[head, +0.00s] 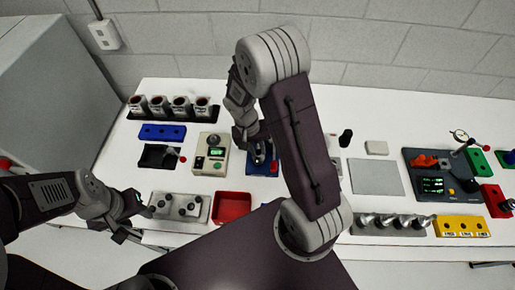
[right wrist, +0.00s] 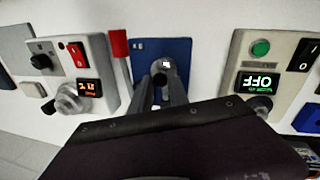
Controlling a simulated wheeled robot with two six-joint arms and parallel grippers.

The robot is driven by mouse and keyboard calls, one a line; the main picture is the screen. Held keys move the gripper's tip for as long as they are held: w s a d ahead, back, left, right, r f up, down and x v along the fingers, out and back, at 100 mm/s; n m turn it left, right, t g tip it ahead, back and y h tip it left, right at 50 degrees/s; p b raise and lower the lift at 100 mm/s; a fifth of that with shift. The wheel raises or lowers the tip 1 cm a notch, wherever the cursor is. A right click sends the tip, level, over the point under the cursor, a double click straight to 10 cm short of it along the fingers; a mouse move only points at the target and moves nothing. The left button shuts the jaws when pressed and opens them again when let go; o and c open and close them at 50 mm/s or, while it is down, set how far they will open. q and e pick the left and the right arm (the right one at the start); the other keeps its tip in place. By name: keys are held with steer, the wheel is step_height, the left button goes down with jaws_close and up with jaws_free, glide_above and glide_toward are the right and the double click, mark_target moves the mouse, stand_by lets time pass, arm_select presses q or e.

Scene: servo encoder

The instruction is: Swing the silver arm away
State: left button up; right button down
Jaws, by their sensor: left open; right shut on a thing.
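A blue plate (head: 256,168) stands near the middle of the table, mostly hidden by my right arm. It also shows in the right wrist view (right wrist: 178,48). My right gripper (head: 260,153) is over this plate. In the right wrist view its two fingers (right wrist: 162,76) are closed around a small silver-grey part (right wrist: 166,64) at the plate, which seems to be the silver arm. Most of that part is hidden by the fingers, so its direction cannot be told. My left gripper (head: 134,200) is open and empty, at the table's front left edge.
A control box with a green display (head: 211,154) stands left of the plate. Another box with an orange display (right wrist: 82,75) stands on its other side, beside a red-topped post (right wrist: 119,44). A red tray (head: 232,207) lies in front. A grey mat (head: 376,177) is bare.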

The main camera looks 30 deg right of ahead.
steer(key=shift+w, duration=0.1)
steer(key=m, duration=0.1)
steer(key=w+a+m, duration=0.1)
steer(key=m, duration=0.1)
steer(key=shift+w+a, duration=0.1)
steer(key=shift+a, duration=0.15)
steer(key=w+m, duration=0.1)
steer(key=m, duration=0.1)
steer(key=a+m+g, duration=0.1)
steer(key=m, duration=0.1)
steer(key=shift+w+r+y, duration=0.1)
steer(key=shift+w+y, duration=0.25)
steer(key=shift+y, duration=0.05)
steer(key=shift+w+a+m+y+p, duration=0.1)
steer(key=shift+w+m+y+p, duration=0.15)
steer(key=shift+w+m, duration=0.85)
steer(key=shift+w+a+m+y+p, duration=0.15)
steer(key=shift+w+m, duration=0.3)
steer(key=shift+m, duration=1.1)
steer(key=shift+w+m+y+p, duration=0.3)
steer(key=shift+w+m, duration=0.5)
steer(key=shift+m, duration=0.55)
steer(key=c, duration=1.3)
jaws_free()
steer(key=shift+o, duration=0.2)
